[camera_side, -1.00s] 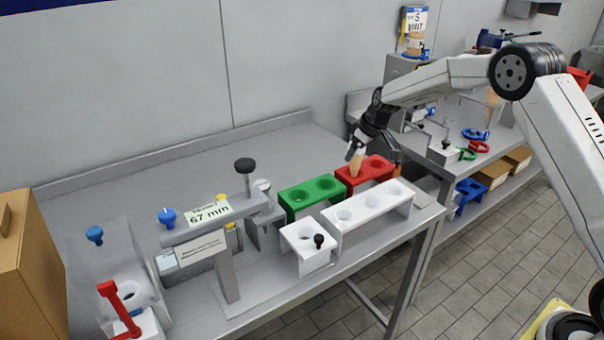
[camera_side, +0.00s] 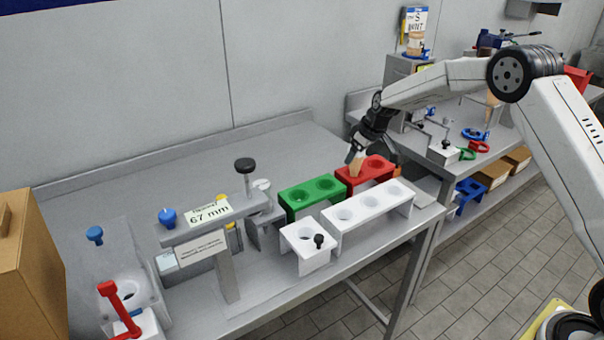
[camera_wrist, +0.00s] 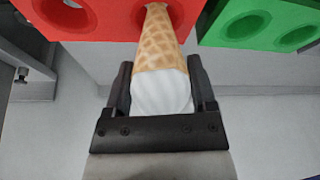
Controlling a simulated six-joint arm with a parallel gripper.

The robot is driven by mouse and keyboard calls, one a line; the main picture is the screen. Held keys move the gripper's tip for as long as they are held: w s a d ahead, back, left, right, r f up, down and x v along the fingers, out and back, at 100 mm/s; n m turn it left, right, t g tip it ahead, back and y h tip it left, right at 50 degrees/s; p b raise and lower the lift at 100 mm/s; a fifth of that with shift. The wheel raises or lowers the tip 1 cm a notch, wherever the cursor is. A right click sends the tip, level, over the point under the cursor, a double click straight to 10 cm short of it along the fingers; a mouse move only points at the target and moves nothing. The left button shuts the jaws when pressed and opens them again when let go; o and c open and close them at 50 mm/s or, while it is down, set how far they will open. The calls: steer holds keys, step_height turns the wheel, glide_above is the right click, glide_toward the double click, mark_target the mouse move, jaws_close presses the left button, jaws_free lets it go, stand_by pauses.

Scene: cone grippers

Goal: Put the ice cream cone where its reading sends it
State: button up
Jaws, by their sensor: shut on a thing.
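My gripper (camera_wrist: 160,95) is shut on the ice cream cone (camera_wrist: 160,45), with one finger on each side of its pale, wide end. The cone is a tan waffle cone. In the wrist view its narrow end reaches into or over a hole of the red holder (camera_wrist: 115,18). In the side view the cone (camera_side: 355,161) is at the left hole of the red holder (camera_side: 366,172). I cannot tell how deep the tip sits. The green holder (camera_side: 313,196) stands to the left with empty holes. A gauge sign (camera_side: 209,213) reads 67 mm.
A white holder (camera_side: 370,211) with several empty holes stands in front of the red and green ones. A small white block (camera_side: 306,248) with a black knob is beside it. The table (camera_side: 200,165) behind the holders is clear.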

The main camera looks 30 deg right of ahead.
steer(key=shift+f, duration=1.4)
stand_by(0.4)
steer(key=o, duration=0.8)
steer(key=shift+r, duration=0.1)
steer(key=shift+v, duration=3.85)
steer(key=shift+s, duration=0.1)
steer(key=shift+s+a, duration=0.25)
steer(key=shift+s, duration=0.15)
steer(key=s+a+f+m, duration=0.1)
steer(key=s+a, duration=0.2)
steer(key=s, duration=0.7)
steer(key=s+a+m+g, duration=0.1)
steer(key=s+a, duration=0.2)
steer(key=s, duration=0.6)
steer(key=s+a+f+m+h, duration=0.1)
steer(key=s+a, duration=0.2)
steer(key=s, duration=0.7)
steer(key=shift+s+a+f+g, duration=0.3)
steer(key=shift+a+f, duration=0.05)
steer(key=shift+f, duration=0.05)
